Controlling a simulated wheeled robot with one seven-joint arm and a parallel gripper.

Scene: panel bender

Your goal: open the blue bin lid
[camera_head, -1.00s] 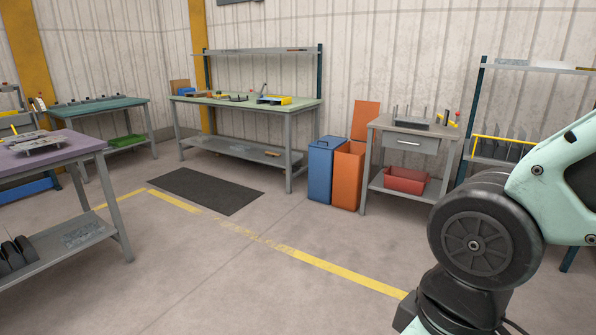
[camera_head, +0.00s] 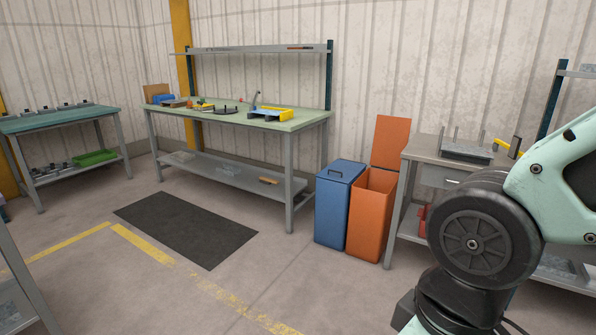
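The blue bin (camera_head: 332,212) stands on the floor between the green-topped workbench and the orange bin. Its blue lid (camera_head: 340,171) lies flat and closed on top, with a dark handle (camera_head: 339,172) on it. The orange bin (camera_head: 370,220) stands right beside it, with its orange lid (camera_head: 390,141) raised upright at the back. My arm fills the right side of the view, but my gripper is out of the frame.
A green-topped workbench (camera_head: 216,115) stands left of the blue bin, and a grey table (camera_head: 425,150) stands right of the orange bin. A dark mat (camera_head: 186,229) lies on the floor. The floor in front of the bins is clear.

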